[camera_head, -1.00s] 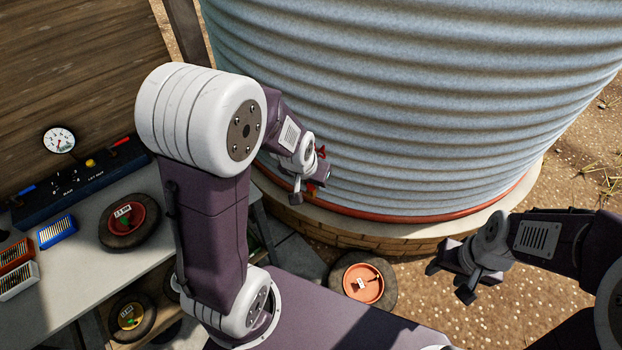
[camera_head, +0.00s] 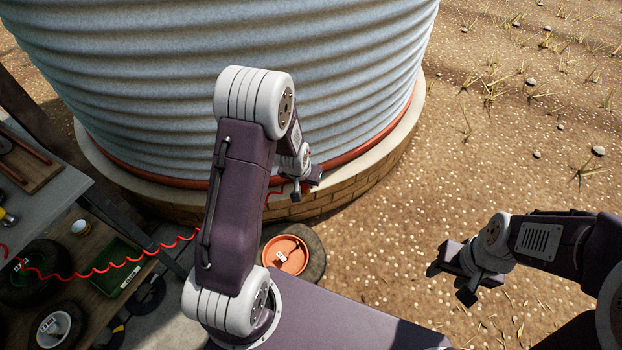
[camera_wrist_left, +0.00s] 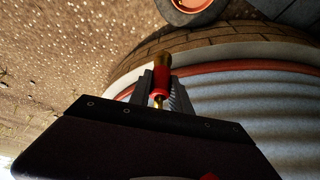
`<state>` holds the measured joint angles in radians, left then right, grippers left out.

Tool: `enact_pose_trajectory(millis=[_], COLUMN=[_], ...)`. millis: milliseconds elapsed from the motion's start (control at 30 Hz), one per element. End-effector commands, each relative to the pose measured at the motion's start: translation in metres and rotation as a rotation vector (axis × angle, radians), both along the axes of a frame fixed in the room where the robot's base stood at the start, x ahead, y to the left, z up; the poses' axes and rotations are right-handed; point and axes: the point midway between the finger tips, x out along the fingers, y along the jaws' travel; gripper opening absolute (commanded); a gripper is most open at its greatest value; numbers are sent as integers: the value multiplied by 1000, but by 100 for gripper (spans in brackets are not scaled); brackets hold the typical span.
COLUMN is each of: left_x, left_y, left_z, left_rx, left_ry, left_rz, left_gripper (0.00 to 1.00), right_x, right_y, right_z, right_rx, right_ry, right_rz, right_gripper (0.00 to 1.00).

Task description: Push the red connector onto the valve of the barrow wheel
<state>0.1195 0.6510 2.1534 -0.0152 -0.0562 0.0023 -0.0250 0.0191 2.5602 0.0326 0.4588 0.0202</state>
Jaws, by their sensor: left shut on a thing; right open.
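My left gripper (camera_head: 302,187) is shut on the red connector (camera_wrist_left: 161,78), which has brass ends and shows between the fingers in the left wrist view. In the head view the connector is too small to make out. My right gripper (camera_head: 455,285) is open and empty over the gravel at the right. A wheel with an orange-red hub (camera_head: 296,266) and a small white tag lies flat beside the tank's base, partly hidden by my left arm. It also shows at the top of the left wrist view (camera_wrist_left: 198,5), apart from the connector. I cannot make out its valve.
A corrugated tank (camera_head: 180,85) on a brick plinth (camera_head: 352,185) stands close behind my left gripper. A red coiled hose (camera_head: 125,265) stretches from the left. A low shelf holds a white-hubbed wheel (camera_head: 56,328) and a green tray (camera_head: 118,262). Open gravel lies right.

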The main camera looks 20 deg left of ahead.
Motion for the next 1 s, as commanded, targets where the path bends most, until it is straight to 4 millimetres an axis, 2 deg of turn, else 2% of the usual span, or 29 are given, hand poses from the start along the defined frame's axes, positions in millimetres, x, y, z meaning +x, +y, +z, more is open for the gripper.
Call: enact_pose_trajectory(millis=[33, 400, 500, 600, 700, 800, 1000], left_x=[2, 11, 10, 8, 7, 6, 6], left_y=[5, 36, 43, 48, 51, 52, 53], left_z=[-55, -281, -332, -368, -389, -397, -398], left_rx=[0, -1, -1, -2, -2, -3, -3], left_ry=[3, 3, 1, -1, -3, -3, -4], left_rz=[10, 74, 89, 101, 108, 111, 112], left_gripper=[0, 0, 0, 0, 0, 0, 0], right_x=[0, 0, 0, 0, 0, 0, 0], right_y=[0, 0, 0, 0, 0, 0, 0], right_z=[-44, -191, -222, -244, -255, -259, -259], right_rx=[0, 0, 0, 0, 0, 0, 0], right_ry=[0, 0, 0, 0, 0, -1, -1], right_rz=[0, 0, 0, 0, 0, 0, 0], right_gripper=[49, 49, 49, 49, 49, 49, 49])
